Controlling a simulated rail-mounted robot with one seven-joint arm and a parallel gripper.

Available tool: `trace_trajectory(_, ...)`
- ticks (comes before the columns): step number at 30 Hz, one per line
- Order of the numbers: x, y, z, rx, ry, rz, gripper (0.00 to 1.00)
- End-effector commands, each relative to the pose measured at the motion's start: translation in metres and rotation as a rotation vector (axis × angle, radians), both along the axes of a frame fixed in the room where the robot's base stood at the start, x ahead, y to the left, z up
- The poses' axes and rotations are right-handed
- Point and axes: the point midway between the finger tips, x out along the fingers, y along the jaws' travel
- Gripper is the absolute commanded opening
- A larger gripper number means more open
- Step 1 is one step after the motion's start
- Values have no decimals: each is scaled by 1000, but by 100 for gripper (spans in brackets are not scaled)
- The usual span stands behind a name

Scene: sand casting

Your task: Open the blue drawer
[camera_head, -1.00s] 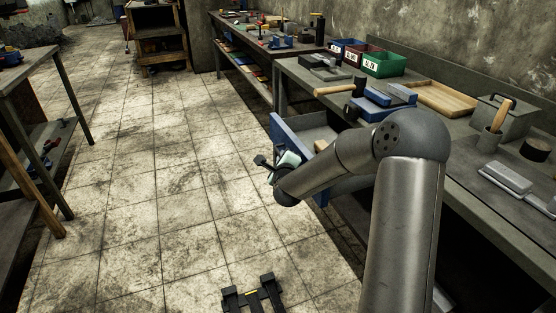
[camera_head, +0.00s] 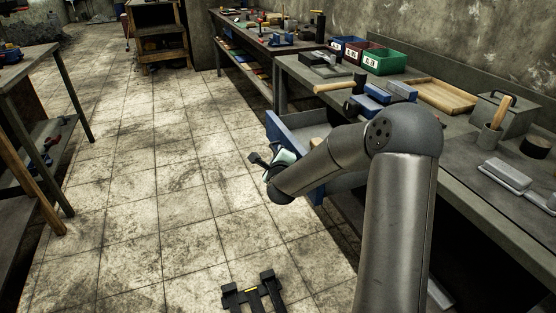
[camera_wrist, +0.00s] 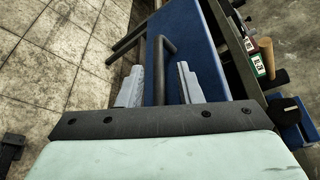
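The blue drawer (camera_head: 285,133) stands pulled out from under the grey workbench, and part of its inside shows in the head view. My arm hides much of its lower and right side. In the wrist view its blue front (camera_wrist: 200,50) fills the upper middle, with a dark bar handle (camera_wrist: 160,60) on it. My gripper (camera_wrist: 159,84) is at the handle, one pale finger on each side of the bar. The fingers are apart, with blue showing between them and the bar. In the head view my gripper (camera_head: 270,162) is small and partly hidden at the drawer's front.
The workbench (camera_head: 465,140) carries a hammer (camera_head: 340,87), labelled bins (camera_head: 384,62), a wooden tray (camera_head: 445,96) and a pot of tools (camera_head: 492,135). The tiled floor (camera_head: 180,180) left of the drawer is clear.

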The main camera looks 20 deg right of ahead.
Motion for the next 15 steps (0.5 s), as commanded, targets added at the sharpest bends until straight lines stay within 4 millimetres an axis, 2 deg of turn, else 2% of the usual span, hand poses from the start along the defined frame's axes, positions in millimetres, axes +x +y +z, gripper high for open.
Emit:
trace_trajectory(5, -17, 4, 5, -2, -1, 1, 33)
trace_trajectory(15, -94, 21, 23, -5, 0, 1, 33)
